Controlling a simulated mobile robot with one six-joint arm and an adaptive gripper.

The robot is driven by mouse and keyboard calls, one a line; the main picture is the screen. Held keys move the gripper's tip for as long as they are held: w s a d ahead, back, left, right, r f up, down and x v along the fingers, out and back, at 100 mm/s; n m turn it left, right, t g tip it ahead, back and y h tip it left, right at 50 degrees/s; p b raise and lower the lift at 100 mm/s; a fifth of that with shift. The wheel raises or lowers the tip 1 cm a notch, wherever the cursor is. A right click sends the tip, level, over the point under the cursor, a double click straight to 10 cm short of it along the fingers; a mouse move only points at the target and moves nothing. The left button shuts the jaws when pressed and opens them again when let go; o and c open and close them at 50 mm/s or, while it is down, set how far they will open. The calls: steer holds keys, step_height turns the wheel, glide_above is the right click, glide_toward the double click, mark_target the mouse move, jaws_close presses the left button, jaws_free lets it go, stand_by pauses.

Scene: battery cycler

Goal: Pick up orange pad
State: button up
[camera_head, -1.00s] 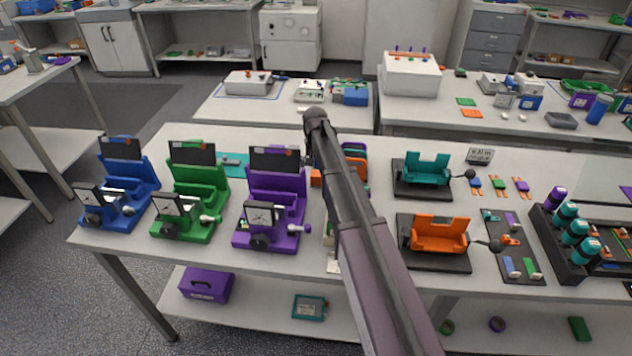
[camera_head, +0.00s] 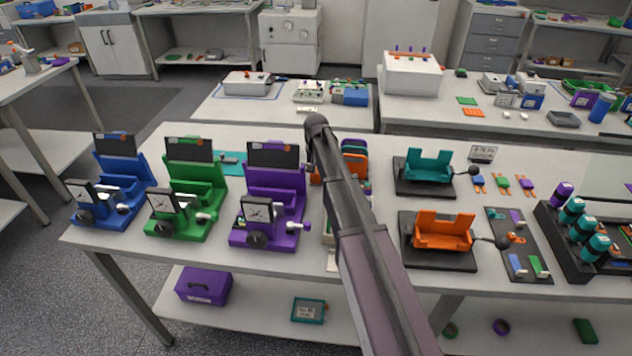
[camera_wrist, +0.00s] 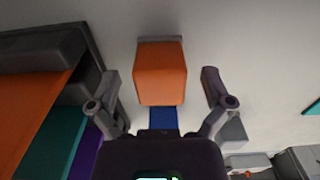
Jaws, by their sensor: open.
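An orange block (camera_wrist: 161,84), which looks like the orange pad, is in the middle of the wrist view. A grey edge shows above it and a blue piece (camera_wrist: 163,118) below it. My gripper (camera_wrist: 160,77) is open, with one finger to each side of the orange block and visible gaps between. I cannot tell how far off in depth the block is. In the head view, orange shows just left of my arm (camera_head: 316,177) and in a slab (camera_head: 353,166) just right of it. My arm hides my gripper there.
In the wrist view, a dark holder (camera_wrist: 43,52) with orange, teal and purple slabs stands close on the left. On the bench are a purple fixture (camera_head: 284,196) left of my arm, and teal (camera_head: 429,165) and orange (camera_head: 442,232) fixtures on the right.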

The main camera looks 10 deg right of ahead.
steer(key=shift+f+b, duration=0.4)
steer(key=shift+f, duration=0.25)
steer(key=c, duration=1.3)
